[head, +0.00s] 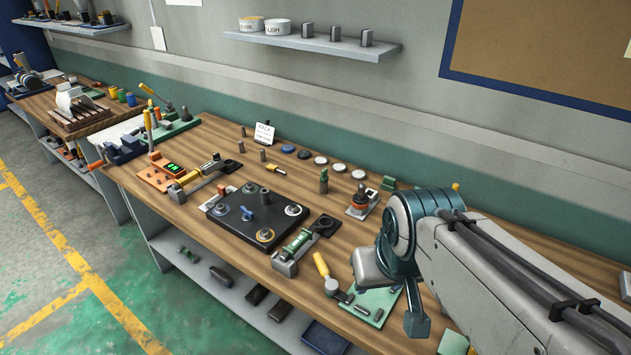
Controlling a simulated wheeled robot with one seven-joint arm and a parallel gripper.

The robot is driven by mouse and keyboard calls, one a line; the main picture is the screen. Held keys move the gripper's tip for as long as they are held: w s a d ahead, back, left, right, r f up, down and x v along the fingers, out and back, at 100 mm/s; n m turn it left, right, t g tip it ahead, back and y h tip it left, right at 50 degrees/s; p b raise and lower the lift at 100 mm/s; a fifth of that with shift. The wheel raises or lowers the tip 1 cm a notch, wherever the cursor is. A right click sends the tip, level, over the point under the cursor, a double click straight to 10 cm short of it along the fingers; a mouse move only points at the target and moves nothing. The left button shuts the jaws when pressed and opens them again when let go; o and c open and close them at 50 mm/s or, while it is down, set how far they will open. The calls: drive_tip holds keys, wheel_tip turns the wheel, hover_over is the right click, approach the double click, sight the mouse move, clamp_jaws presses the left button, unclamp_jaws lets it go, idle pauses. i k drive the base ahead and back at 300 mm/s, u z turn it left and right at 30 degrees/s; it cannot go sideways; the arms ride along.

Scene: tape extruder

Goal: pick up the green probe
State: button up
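Several green items could be the green probe, and I cannot tell which it is. A green block (388,183) lies farther right, near the wall and left of my arm. A green cylinder (297,246) lies in a grey fixture right of the black plate. My arm reaches in from the lower right and bends over the bench's right part. I cannot make out my gripper's fingers, and nothing visibly held shows.
A black plate (235,226) with round fittings sits mid-bench. Several pucks (304,155) and a sign card (264,134) stand behind. A shelf (310,43) is on the wall.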

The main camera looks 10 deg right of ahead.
sight(325, 176)
drive_tip(key=u, duration=0.35)
drive_tip(key=k, duration=0.45)
drive_tip(key=u, duration=1.4)
drive_tip(key=i, duration=1.6)
drive_tip(key=z, duration=1.15)
drive_tip(key=i, duration=0.9)
drive_tip(key=z, duration=0.95)
